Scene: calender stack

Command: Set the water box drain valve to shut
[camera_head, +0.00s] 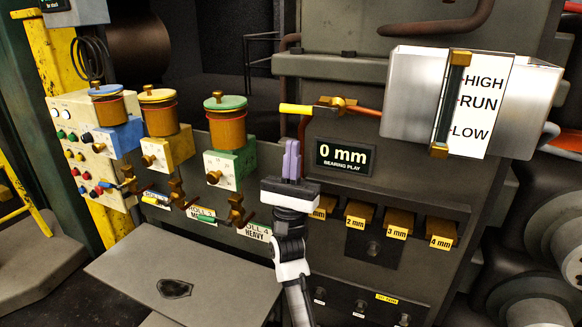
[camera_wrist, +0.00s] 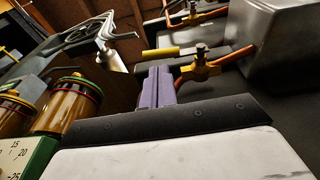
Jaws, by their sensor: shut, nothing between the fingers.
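A brass valve (camera_head: 337,104) with a yellow-ended handle (camera_head: 296,109) sits on an orange pipe beside the grey metal water box (camera_head: 408,100), whose gauge card reads HIGH, RUN, LOW. I take it for the drain valve. The handle points left, roughly in line with the pipe. My gripper (camera_head: 292,160) has its purple fingers shut and empty, below the yellow handle end and apart from it in the head view. The wrist view shows the valve (camera_wrist: 202,64) and handle (camera_wrist: 160,53) just beyond my fingertips (camera_wrist: 156,86); the exact gap cannot be told.
Green (camera_head: 229,150), yellow (camera_head: 166,140) and blue (camera_head: 115,125) lubricator units stand left of my gripper. A "0 mm" display (camera_head: 345,157) is on the panel right of it. Several brass blocks (camera_head: 397,221) sit below. A grey plate (camera_head: 190,275) is at lower left.

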